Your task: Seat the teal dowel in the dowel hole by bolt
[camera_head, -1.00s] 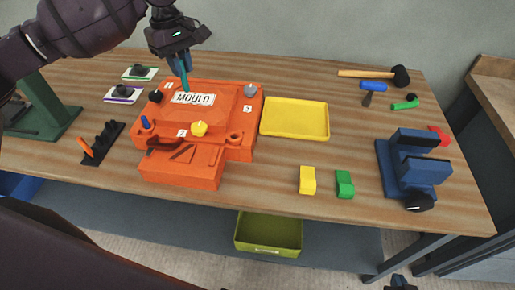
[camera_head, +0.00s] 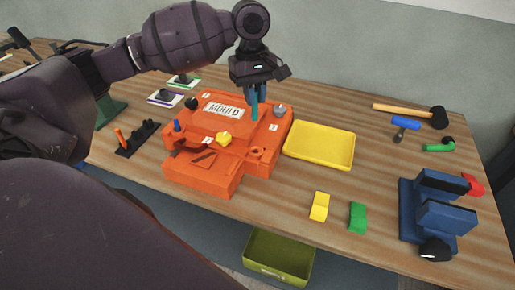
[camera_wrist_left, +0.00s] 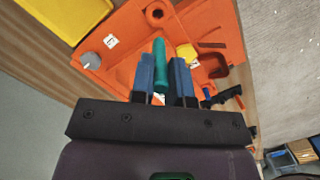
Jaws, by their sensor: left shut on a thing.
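The orange mould (camera_head: 203,179) stands on the bench with a "MOULD" plate and small numbered labels. My left gripper (camera_head: 257,92) is shut on the teal dowel (camera_head: 254,110), which points down over the lid, right of the plate; its exact height is unclear. In the left wrist view the dowel (camera_wrist_left: 159,62) sits between the blue fingers (camera_wrist_left: 163,82). A yellow bolt knob (camera_head: 223,138), a grey one (camera_head: 280,110) and a black one (camera_head: 192,103) sit on the mould. A round hole (camera_head: 260,154) shows at its right front, also in the wrist view (camera_wrist_left: 155,13). My right gripper is out of view.
A yellow tray (camera_head: 319,160) is right of the mould. Yellow (camera_head: 319,206) and green (camera_head: 357,217) blocks, a blue vise (camera_head: 440,215) and a mallet (camera_head: 410,111) lie further right. A black rack (camera_head: 138,138) with an orange pin stands left. A blue pin (camera_head: 177,126) rises from the mould.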

